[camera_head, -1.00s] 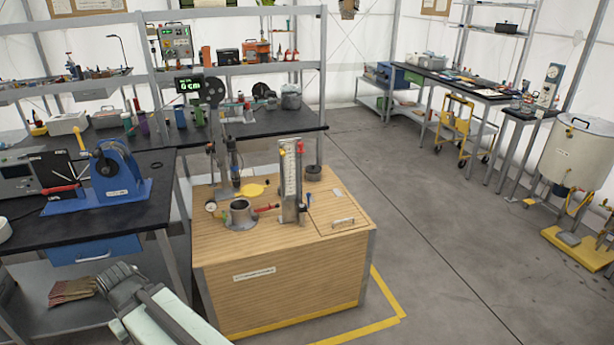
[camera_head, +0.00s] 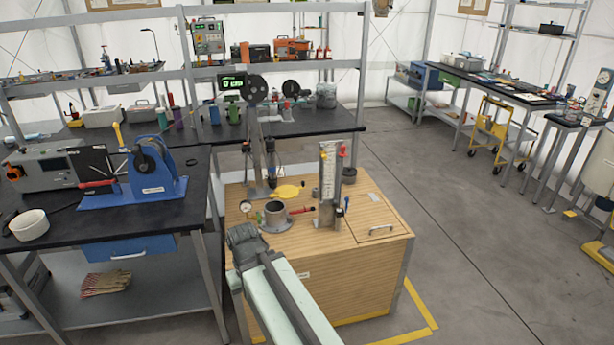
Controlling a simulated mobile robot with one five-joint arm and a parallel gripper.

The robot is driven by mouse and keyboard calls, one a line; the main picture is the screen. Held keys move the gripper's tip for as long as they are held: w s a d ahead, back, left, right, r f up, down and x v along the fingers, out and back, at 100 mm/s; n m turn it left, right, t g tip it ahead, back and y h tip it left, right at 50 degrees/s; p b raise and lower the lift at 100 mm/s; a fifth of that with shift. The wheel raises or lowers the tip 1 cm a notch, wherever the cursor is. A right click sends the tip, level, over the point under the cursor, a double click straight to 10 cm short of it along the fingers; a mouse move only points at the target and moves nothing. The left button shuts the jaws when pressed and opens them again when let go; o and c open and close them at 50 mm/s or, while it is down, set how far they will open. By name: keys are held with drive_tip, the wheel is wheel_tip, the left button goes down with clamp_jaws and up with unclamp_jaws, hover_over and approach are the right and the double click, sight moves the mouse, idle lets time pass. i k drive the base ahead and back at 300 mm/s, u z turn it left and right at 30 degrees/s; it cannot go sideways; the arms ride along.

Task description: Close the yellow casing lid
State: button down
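The yellow lid (camera_head: 287,191) is a flat rounded piece just behind a short grey metal cylindrical casing (camera_head: 275,216) on top of a wooden cabinet (camera_head: 370,222). The lid is off the casing's opening, and the casing's top is uncovered. I cannot tell whether a hinge joins them. My gripper (camera_head: 241,238) is at the end of my pale green arm, in front of and left of the casing, apart from the lid. Its fingers are too small and dark to tell whether they are open or shut.
A tall gauge column (camera_head: 329,185) stands right of the casing. A red-handled part (camera_head: 300,210) and a small dial (camera_head: 246,206) flank the casing. A dark stand with a reel (camera_head: 256,88) rises behind. A black bench (camera_head: 60,222) with a blue machine is left. Open floor lies right.

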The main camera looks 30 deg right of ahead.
sight(285, 191)
drive_tip(key=i, duration=0.9)
drive_tip(key=u, duration=0.05)
